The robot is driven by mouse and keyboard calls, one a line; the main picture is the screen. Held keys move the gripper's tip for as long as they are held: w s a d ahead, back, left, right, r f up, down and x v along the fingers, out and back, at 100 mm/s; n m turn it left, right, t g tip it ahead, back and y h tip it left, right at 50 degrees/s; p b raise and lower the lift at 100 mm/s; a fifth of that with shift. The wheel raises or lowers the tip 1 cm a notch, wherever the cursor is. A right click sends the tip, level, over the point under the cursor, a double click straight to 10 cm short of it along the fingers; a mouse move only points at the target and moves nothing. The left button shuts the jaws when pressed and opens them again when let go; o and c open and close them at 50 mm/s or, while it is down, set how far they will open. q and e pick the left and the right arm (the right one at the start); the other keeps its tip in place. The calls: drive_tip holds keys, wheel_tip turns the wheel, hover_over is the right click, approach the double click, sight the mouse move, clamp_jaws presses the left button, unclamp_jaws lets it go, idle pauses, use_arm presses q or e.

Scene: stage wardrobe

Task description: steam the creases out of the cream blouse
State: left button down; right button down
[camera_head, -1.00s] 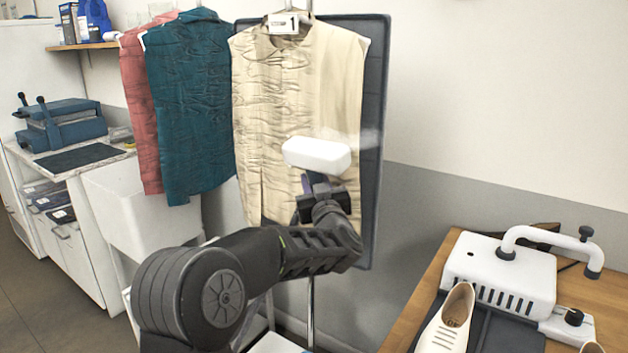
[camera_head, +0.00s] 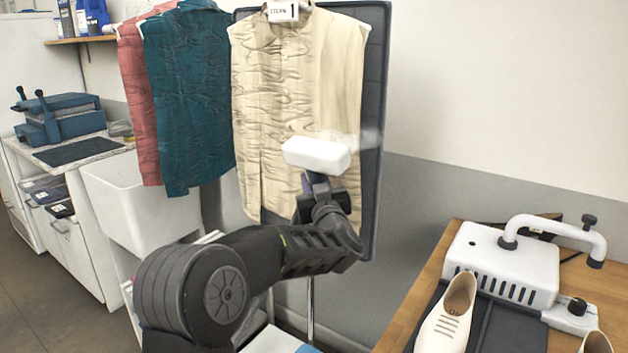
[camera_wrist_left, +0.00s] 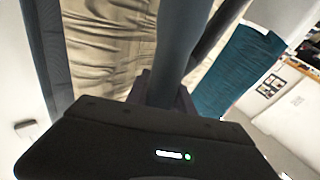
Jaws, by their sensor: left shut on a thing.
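The cream blouse (camera_head: 275,110) hangs on a dark padded board (camera_head: 374,120), with a tag marked 1 (camera_head: 283,11) at its collar. Its left and middle parts are heavily creased; the right strip looks smoother. My left gripper (camera_head: 318,196) is shut on the steamer, whose white head (camera_head: 317,154) is in front of the blouse's right part, with faint steam at its right. I cannot tell whether the head touches the cloth. In the left wrist view the steamer's grey handle (camera_wrist_left: 178,50) rises in front of the cream blouse (camera_wrist_left: 105,40). My right gripper is not in view.
A teal shirt (camera_head: 188,100) and a pink garment (camera_head: 137,110) hang at the left. A wooden table (camera_head: 402,335) at the right bears a white machine (camera_head: 503,262) and pale shoes (camera_head: 447,318). A white bin (camera_head: 140,205) stands at the left. Bare wall lies right of the board.

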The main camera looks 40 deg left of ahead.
use_arm(q)
drive_tip(key=shift+f+b, duration=0.9)
drive_tip(key=shift+f, duration=0.45)
drive_tip(key=shift+f+b, duration=1.95)
drive_tip(key=shift+f, duration=0.7)
drive_tip(key=shift+f+b, duration=1.9)
drive_tip(key=shift+f, duration=0.45)
drive_tip(key=shift+f+b, duration=1.95)
drive_tip(key=shift+f, duration=0.55)
